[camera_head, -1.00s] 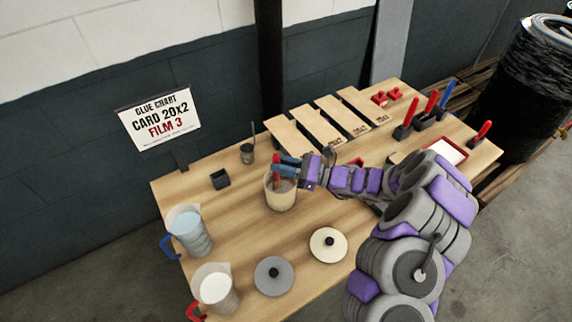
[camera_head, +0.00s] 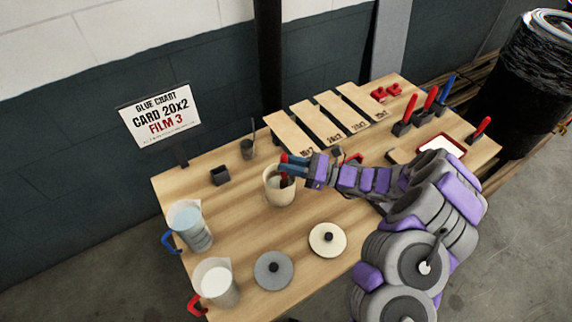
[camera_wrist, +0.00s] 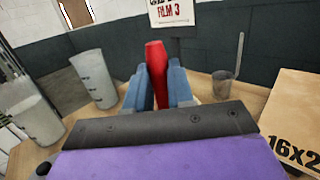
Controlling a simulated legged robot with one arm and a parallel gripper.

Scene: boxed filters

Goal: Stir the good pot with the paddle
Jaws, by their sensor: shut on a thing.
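A cream pot (camera_head: 279,188) stands open on the wooden table, left of the table's middle. My gripper (camera_head: 289,164) is over the pot's mouth and shut on the red handle of the paddle (camera_head: 284,178). In the wrist view the paddle's red handle (camera_wrist: 156,72) stands between my blue fingers (camera_wrist: 157,88). The paddle's lower end is inside the pot and hidden. In the wrist view the pot is mostly hidden behind my gripper.
A blue-handled jug (camera_head: 190,227) and a red-handled jug (camera_head: 216,284) stand at the left edge. A grey lid (camera_head: 273,270) and a cream lid (camera_head: 327,239) lie in front. A small dark box (camera_head: 220,176) and a cup (camera_head: 247,149) stand behind. Labelled boards (camera_head: 316,124) lie at the back.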

